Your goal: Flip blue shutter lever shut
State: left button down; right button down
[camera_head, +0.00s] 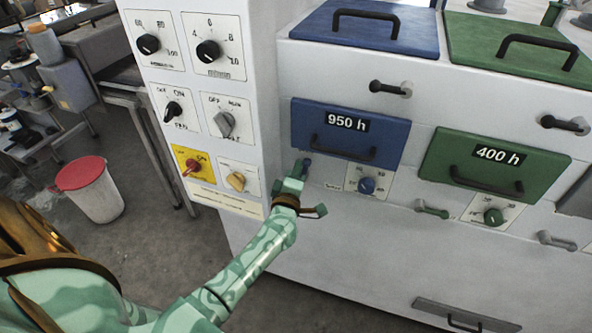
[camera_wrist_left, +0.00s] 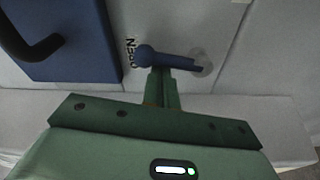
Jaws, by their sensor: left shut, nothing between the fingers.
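The blue shutter lever (camera_wrist_left: 172,59) is in the left wrist view, beside the blue door. Its rounded knob is near the printed word "OPEN", and its other end meets a round grey mount on the white panel. In the head view, part of the lever (camera_head: 306,163) shows just below the blue 950 h door (camera_head: 349,133). My left gripper (camera_wrist_left: 163,78) is shut and empty, its fingertips right at the lever; I cannot tell whether they touch. In the head view, the left gripper (camera_head: 298,170) is low beside the blue door's lower left corner. My right gripper is not in view.
A blue dial (camera_head: 367,185) sits right of the lever. A green 400 h door (camera_head: 494,162) and a green lever (camera_head: 431,209) are further right. A control column with knobs (camera_head: 208,52) stands left. A red-lidded bin (camera_head: 92,189) stands on the floor.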

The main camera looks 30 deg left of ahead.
aim_at(321, 171)
pick_arm(q)
jog(key=shift+d+r+m+p, duration=0.1)
jog(key=shift+d+m+p, duration=0.2)
jog(key=shift+m, duration=0.4)
jog(key=m, duration=0.1)
jog(key=d+m+p, duration=0.1)
jog(key=shift+w+m, duration=0.2)
jog(key=shift+m, duration=0.1)
jog(key=m, duration=0.1)
jog(key=d+m, duration=0.1)
jog(key=m+t, duration=0.1)
jog(key=m, duration=0.1)
jog(key=shift+w+d+f+p, duration=0.15)
jog(key=shift+d+f+p, duration=0.05)
jog(key=shift+f+p, duration=0.1)
jog(key=m, duration=0.2)
jog(key=d+f+m+h, duration=0.1)
jog(key=m, duration=0.1)
jog(key=shift+w+d, duration=0.1)
jog(key=shift+w, duration=0.05)
jog(key=shift+w+d+f+m+t+h+b, duration=0.15)
jog(key=shift+f+m+h, duration=0.1)
jog(key=shift+m, duration=0.7)
jog(key=shift+s+d+f+m+t+h+b, duration=0.1)
jog(key=shift+d+f+m+h, duration=0.15)
jog(key=shift+m, duration=0.65)
jog(key=shift+w+d+f+m+t+h+b, duration=0.15)
jog(key=shift+f+m, duration=0.15)
jog(key=shift+m, duration=0.65)
jog(key=shift+s, duration=0.1)
